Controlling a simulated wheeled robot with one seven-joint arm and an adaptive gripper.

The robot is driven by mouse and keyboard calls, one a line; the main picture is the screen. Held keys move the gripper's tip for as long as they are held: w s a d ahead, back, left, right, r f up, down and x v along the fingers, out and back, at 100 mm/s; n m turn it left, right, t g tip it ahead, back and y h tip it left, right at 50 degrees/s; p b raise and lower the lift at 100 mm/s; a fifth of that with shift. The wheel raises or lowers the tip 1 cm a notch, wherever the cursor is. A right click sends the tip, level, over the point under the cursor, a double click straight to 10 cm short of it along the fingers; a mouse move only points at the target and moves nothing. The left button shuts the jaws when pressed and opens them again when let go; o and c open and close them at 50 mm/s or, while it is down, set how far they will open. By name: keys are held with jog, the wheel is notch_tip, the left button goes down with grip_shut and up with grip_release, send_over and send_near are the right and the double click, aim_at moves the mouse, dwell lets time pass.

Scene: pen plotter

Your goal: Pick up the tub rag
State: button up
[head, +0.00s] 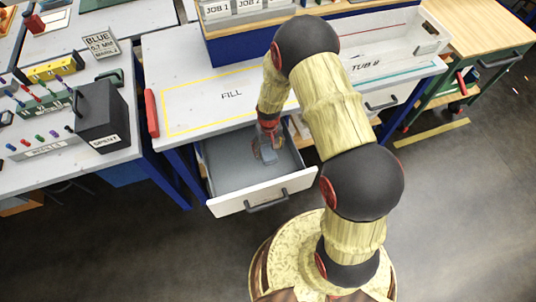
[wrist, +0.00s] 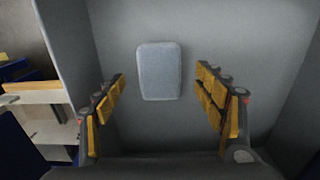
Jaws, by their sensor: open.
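The rag (wrist: 159,71) is a small light blue-grey rounded rectangle lying flat on the grey floor of an open drawer (head: 230,208). In the wrist view it lies between and slightly beyond the fingertips of my gripper (wrist: 161,80). The two yellow-padded fingers are spread wide apart, one to each side of the rag, and nothing is held. In the head view my gripper (head: 268,148) points down into the drawer, and the rag shows there only as a small pale patch partly hidden by it.
The drawer hangs below a white bench top (head: 190,95) marked FILL. Its walls stand around my gripper. A white trough (head: 400,62) marked TUB is at the right. A dark box (head: 103,118) labelled SPENT and a pen rack stand on the left table. A red bar (head: 151,112) is on the bench edge.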

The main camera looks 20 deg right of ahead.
aim_at(268, 152)
jog(key=f, duration=0.1)
jog(key=f+b, duration=0.1)
jog(key=f, duration=0.1)
jog(key=f+b, duration=0.1)
jog(key=shift+w+f, duration=0.25)
jog(key=shift+f, duration=0.05)
jog(key=shift+r, duration=0.1)
jog(key=shift+c, duration=0.8)
jog(key=c, duration=1)
jog(key=shift+o, duration=0.2)
notch_tip(268, 152, up, 10)
jog(key=p, duration=0.3)
jog(key=shift+p, duration=0.4)
